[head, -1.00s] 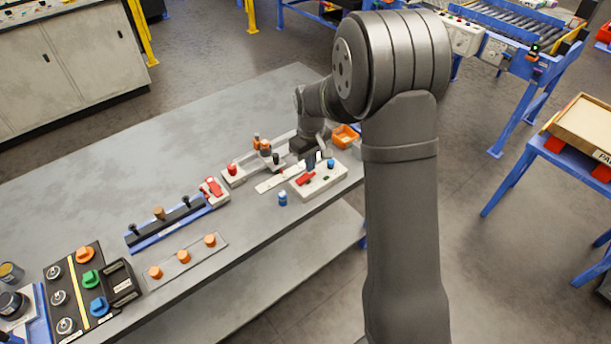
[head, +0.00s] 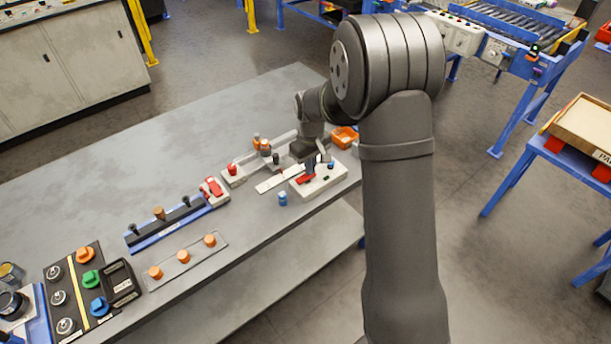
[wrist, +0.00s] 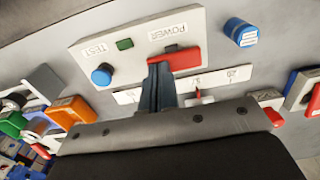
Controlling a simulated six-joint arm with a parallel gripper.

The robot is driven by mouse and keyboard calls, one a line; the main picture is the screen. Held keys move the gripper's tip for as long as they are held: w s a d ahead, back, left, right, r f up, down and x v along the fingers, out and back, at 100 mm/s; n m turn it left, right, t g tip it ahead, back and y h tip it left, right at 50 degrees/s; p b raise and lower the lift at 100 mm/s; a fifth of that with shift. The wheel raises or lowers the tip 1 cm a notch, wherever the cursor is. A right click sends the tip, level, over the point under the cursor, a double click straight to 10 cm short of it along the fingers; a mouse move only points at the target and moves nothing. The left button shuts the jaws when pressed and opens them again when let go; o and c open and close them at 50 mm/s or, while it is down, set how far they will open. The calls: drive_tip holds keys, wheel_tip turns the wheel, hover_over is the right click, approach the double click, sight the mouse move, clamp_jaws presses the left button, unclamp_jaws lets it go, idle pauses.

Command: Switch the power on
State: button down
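The white control panel (wrist: 125,55) carries a red rocker or lever (wrist: 180,58) below a "POWER" label, a blue knob (wrist: 102,74) below a "TEST" label, and a small dark green window (wrist: 125,44). In the head view the panel (head: 325,184) sits at the table's right end, with the red switch (head: 305,178) on it. My gripper (wrist: 160,68) has its dark fingers together, with nothing seen between them. The fingertips are at the left end of the red switch in the wrist view. Whether they touch it, I cannot tell. My gripper (head: 310,172) partly covers the panel in the head view.
A loose blue cylinder (head: 283,198) stands in front of the panel. A white labelled strip (head: 278,179) and a grey tray with a red knob (head: 232,169) lie beside it. An orange bin (head: 344,137) is behind.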

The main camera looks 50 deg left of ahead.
drive_tip(key=shift+r, duration=3.45)
drive_tip(key=shift+f, duration=0.15)
wheel_tip(320, 180, down, 7)
drive_tip(key=shift+r, duration=0.2)
